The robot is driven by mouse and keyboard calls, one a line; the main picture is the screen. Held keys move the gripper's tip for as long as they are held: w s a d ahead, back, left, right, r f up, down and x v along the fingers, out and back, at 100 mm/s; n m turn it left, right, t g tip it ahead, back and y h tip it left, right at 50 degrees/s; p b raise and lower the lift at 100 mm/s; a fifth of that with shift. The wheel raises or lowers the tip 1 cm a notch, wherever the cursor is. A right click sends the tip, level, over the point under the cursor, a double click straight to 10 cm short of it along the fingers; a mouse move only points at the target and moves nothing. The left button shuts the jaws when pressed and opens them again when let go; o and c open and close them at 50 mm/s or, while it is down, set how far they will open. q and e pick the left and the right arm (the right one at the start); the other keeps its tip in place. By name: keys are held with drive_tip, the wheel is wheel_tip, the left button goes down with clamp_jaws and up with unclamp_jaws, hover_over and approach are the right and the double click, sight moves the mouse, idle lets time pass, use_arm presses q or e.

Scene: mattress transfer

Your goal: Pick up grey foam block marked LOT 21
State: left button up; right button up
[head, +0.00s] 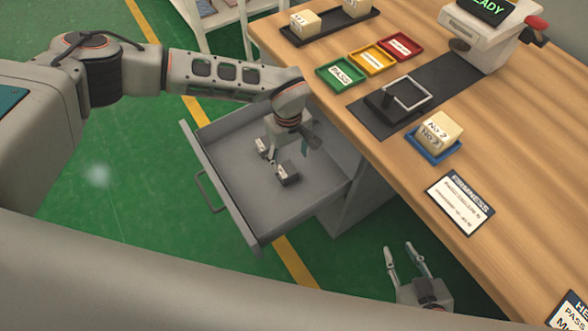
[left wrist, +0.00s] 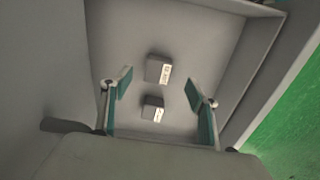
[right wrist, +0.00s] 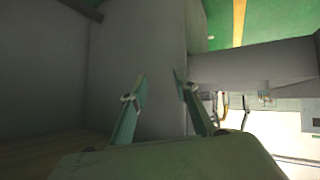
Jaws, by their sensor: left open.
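Two small grey foam blocks lie apart on the floor of the open grey drawer (head: 229,198). In the left wrist view one block (left wrist: 158,69) is farther up and the other block (left wrist: 153,108) is nearer my gripper. Both carry white labels that are too small and blurred to read surely, so I cannot tell which is LOT 21. They also show in the head view. My left gripper (head: 288,154) points down into the drawer, open and empty, with its fingers on either side above the blocks. My right gripper (head: 399,248) is open and empty beside the table's front edge.
The wooden table (head: 520,150) holds a black tray with cream blocks (head: 304,23), green (head: 341,73), yellow and red trays, a blue tray with a cream block (head: 439,130) and a tester (head: 483,38). The drawer walls surround my left gripper.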

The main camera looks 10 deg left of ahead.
sight(290, 174)
use_arm(q)
drive_tip(key=shift+w+a+f, duration=0.15)
drive_tip(key=shift+a+f, duration=0.05)
wheel_tip(290, 174, down, 6)
drive_tip(key=shift+f+b, duration=0.15)
drive_tip(key=shift+b, duration=0.7)
drive_tip(key=shift+f, duration=0.3)
wheel_tip(290, 174, down, 5)
drive_tip(key=shift+d+r+b, duration=0.15)
drive_tip(key=shift+b, duration=0.7)
drive_tip(key=shift+r, duration=0.1)
drive_tip(key=c, duration=1.1)
use_arm(e)
drive_tip(key=shift+a+f, duration=0.35)
drive_tip(key=shift+a, duration=0.35)
